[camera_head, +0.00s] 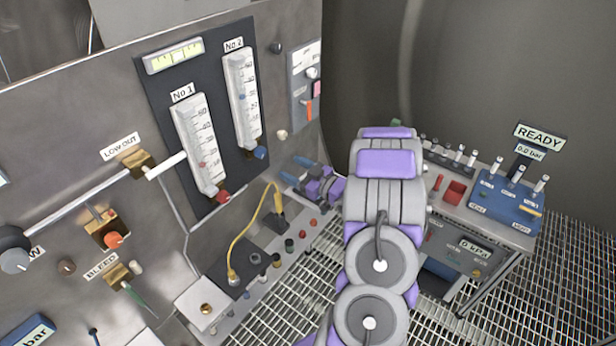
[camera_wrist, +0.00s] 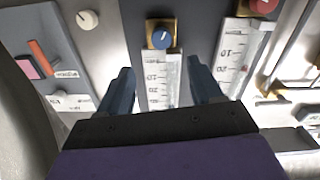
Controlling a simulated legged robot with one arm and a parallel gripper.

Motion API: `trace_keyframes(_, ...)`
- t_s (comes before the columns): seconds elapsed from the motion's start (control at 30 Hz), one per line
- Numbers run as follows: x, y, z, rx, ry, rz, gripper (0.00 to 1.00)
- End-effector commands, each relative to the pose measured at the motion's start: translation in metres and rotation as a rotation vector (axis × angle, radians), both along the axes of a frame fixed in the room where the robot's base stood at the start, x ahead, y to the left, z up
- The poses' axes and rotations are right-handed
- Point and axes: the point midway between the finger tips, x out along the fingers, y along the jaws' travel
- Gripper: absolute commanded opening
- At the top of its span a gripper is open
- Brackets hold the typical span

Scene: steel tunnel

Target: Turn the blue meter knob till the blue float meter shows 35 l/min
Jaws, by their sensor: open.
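The blue float meter (camera_head: 242,98), labelled No 2, is a tall white scale on the dark panel. A small blue mark shows about midway up; its exact reading is too small to tell. The blue meter knob (camera_head: 260,153) sits at the meter's foot. My gripper (camera_head: 295,169) is to the right of the knob and apart from it, its blue fingers spread and empty. In the wrist view, the blue knob (camera_wrist: 162,38) with a white pointer line sits on a brass base beyond the gap between my fingertips (camera_wrist: 160,68). The scale shows upside down between the fingers.
The No 1 meter (camera_head: 200,145) with its red knob (camera_head: 222,197) stands close on the left. A cream knob (camera_head: 282,135) and a switch panel (camera_head: 305,85) are to the right. A yellow cable (camera_head: 262,210) loops below. A blue READY box (camera_head: 505,205) stands on a cart.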

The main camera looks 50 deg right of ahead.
Motion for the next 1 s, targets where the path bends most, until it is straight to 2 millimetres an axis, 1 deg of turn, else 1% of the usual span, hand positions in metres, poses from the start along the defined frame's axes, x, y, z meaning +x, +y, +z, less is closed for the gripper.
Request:
trace_keyframes(0.03,-0.011,-0.003,0.0,-0.001,0.002,-0.004,0.65)
trace_keyframes(0.1,-0.021,-0.004,0.0,-0.002,0.001,-0.005,0.65)
trace_keyframes(0.2,-0.033,-0.004,0.0,-0.002,0.0,-0.002,0.65)
trace_keyframes(0.33,-0.043,-0.005,0.0,-0.001,-0.001,-0.002,0.65)
trace_keyframes(0.5,-0.047,-0.005,0.0,0.0,0.0,-0.001,0.65)
trace_keyframes(1.0,-0.047,-0.004,0.0,0.0,0.0,0.0,0.65)
